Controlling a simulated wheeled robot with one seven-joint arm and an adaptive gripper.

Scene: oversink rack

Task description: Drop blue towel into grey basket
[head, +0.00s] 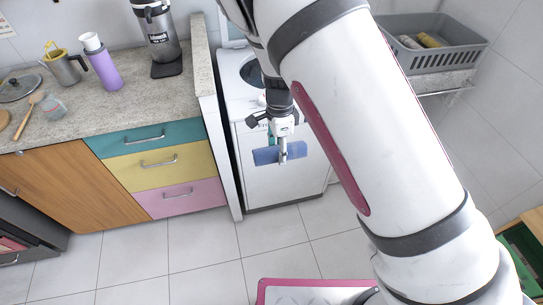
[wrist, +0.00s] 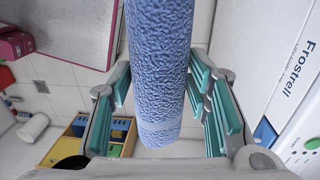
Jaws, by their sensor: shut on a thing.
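The blue towel (head: 265,156) is a rolled, textured cylinder. It is held in the air in front of a white washing machine, lying roughly level in the head view. The towel (wrist: 160,60) fills the middle of the wrist view. My gripper (head: 283,152) is shut on it; in the wrist view its teal-padded fingers show on both sides of the towel. The grey basket (head: 450,61) sits on a wall rack at the upper right of the head view, well apart from the gripper. A yellowish roll and a greyish roll lie inside it.
The white washing machine (head: 262,185) stands behind the towel. A counter (head: 120,105) with a purple bottle (head: 103,66), kettle and coffee maker is at the left, above coloured drawers. My arm crosses between the gripper and the basket in the picture. Tiled floor (head: 200,250) is open below.

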